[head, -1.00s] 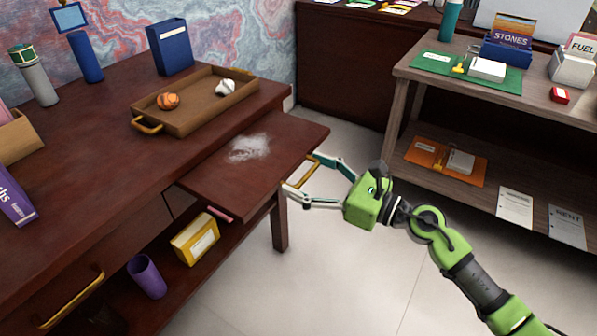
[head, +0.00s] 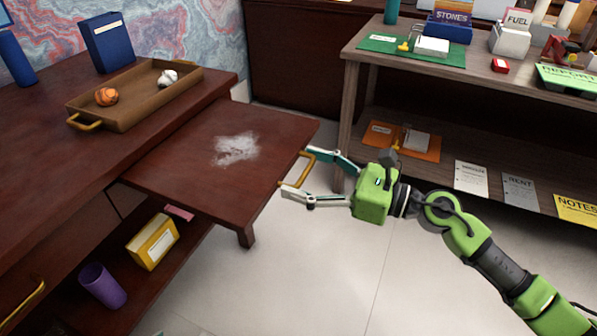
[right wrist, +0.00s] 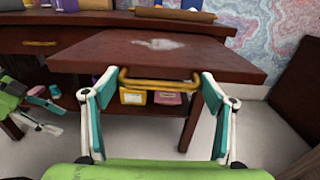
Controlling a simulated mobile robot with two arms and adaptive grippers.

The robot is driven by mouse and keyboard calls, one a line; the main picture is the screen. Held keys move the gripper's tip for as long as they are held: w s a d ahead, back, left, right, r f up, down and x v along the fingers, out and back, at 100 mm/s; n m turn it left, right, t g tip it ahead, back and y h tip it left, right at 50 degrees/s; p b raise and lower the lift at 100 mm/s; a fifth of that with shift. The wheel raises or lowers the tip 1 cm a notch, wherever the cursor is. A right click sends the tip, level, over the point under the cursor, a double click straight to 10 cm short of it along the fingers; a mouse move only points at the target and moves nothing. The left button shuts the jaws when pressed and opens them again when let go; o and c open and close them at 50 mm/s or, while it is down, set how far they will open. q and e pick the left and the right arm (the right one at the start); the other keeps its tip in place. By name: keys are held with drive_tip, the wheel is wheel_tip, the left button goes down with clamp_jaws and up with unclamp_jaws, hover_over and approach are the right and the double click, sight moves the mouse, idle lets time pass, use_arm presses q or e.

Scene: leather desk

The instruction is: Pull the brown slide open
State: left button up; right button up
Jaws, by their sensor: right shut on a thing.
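The brown slide (head: 190,175) is a flat dark-red wooden board standing well out from the desk, with a whitish powdery patch (head: 236,149) on top. Its brass handle (head: 297,170) is on the outer edge. My right gripper (head: 309,172) is shut on this handle, a finger at each end. In the right wrist view the handle (right wrist: 158,85) spans between the fingers (right wrist: 156,92), with the slide (right wrist: 110,55) behind it. My left gripper (right wrist: 58,110) shows at the left of the right wrist view, open and empty; it is out of the head view.
On the desk (head: 40,140) are a wooden tray (head: 130,112) with two small objects and a blue box (head: 107,42). Below are a yellow box (head: 153,242) and a purple cup (head: 102,286). A side shelf unit (head: 350,85) stands beyond; the floor (head: 330,260) between is clear.

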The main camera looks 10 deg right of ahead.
drive_tip(key=shift+d, duration=0.15)
drive_tip(key=o, duration=1.3)
drive_tip(key=v, duration=1.2)
